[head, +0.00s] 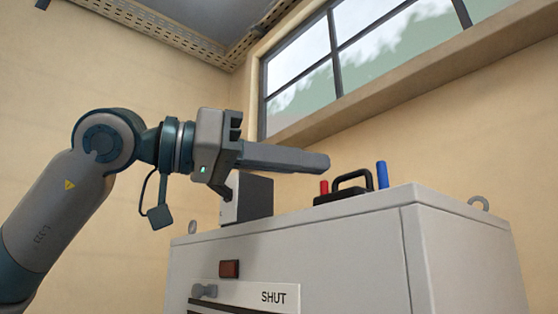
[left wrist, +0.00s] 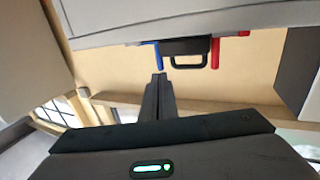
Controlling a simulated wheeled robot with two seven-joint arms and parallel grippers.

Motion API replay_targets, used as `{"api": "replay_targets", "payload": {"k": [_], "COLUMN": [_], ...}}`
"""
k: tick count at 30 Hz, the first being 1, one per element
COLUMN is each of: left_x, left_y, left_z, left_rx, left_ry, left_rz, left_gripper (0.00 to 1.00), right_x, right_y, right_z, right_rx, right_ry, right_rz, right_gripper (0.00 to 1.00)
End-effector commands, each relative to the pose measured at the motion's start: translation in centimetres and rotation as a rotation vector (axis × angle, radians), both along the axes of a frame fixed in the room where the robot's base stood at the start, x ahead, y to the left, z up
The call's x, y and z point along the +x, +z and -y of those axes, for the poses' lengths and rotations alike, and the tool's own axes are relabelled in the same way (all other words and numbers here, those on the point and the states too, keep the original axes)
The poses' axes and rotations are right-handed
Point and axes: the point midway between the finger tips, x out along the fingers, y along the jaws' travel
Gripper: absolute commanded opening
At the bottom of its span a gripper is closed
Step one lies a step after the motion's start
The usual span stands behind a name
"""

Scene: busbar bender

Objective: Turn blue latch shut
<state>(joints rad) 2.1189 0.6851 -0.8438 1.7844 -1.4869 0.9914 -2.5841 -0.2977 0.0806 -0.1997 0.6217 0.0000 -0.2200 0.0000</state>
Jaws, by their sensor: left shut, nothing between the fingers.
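The blue latch (head: 382,175) is a short upright post on top of the grey cabinet (head: 300,240), right of a black handle (head: 350,183). It also shows in the left wrist view (left wrist: 157,55), where the scene appears upside down. My left gripper (head: 326,163) reaches in from the left above the cabinet top, its fingers shut and empty. In the left wrist view its fingertips (left wrist: 159,77) lie just below the blue latch in the picture. I cannot tell whether they touch it; in the head view they look apart. My right gripper is not in view.
A red post (head: 324,187) stands left of the black handle, beneath my fingers. A dark box (head: 248,199) sits on the cabinet's left part. The front has a red-brown button (head: 229,269), a small grey knob (head: 204,291) and a SHUT label (head: 273,297). Open space lies above.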

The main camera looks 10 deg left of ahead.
Motion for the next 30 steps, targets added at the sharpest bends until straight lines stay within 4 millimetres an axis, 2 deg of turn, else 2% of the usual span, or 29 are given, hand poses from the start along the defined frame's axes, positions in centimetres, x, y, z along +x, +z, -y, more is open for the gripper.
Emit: {"api": "replay_targets", "payload": {"k": [6, 12, 19, 30], "left_x": [2.1, 3.5, 4.3, 4.4], "left_y": [-0.1, 0.0, 0.0, 0.0], "left_z": [3.5, 5.8, 6.9, 7.0], "left_rx": [0.0, -0.001, -0.001, -0.001], "left_ry": [-0.001, -0.001, 0.0, 0.0], "left_rz": [-0.001, -0.001, -0.001, -0.001], "left_gripper": [0.0, 0.0, 0.0, 0.0], "right_x": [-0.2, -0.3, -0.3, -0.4], "right_y": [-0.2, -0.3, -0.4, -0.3], "right_z": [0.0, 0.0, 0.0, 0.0], "right_rx": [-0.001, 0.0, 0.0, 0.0], "right_ry": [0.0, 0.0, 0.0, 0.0], "right_rz": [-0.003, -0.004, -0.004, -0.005], "right_gripper": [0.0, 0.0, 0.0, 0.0]}}
